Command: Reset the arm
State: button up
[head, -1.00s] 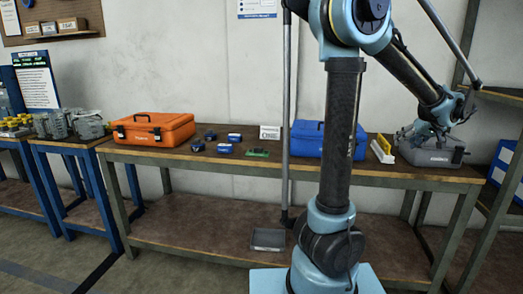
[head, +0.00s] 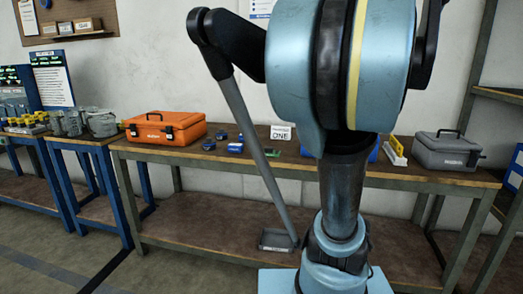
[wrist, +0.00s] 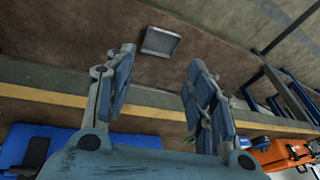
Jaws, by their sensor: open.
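My gripper (wrist: 162,85) shows in the wrist view with its two blue-grey fingers spread wide and nothing between them. It is not visible in the head view, where my arm's large blue joint fills the upper middle. The grey case (head: 448,150) stands closed at the right end of the workbench (head: 300,172), with no gripper at it. The blue case (wrist: 40,148) lies at the lower left of the wrist view. In the head view my arm hides most of it.
An orange case (head: 165,128), small blue parts (head: 235,147), a ONE card (head: 281,132) and a yellow-and-white item (head: 395,150) are on the bench. A grey tray (head: 276,241) lies on the lower shelf. Grey bins (head: 88,124) stand on the left table.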

jog(key=s+a+f+h, duration=0.1)
jog(key=s+a+f, duration=0.2)
jog(key=s+f, duration=0.1)
jog(key=s+a+f+g+h, duration=0.1)
jog(key=s+a+f, duration=0.2)
jog(key=s+f, duration=0.2)
jog(key=shift+s+n, duration=0.3)
jog(key=shift+s, duration=0.9)
jog(key=shift+a, duration=0.1)
jog(key=c, duration=0.4)
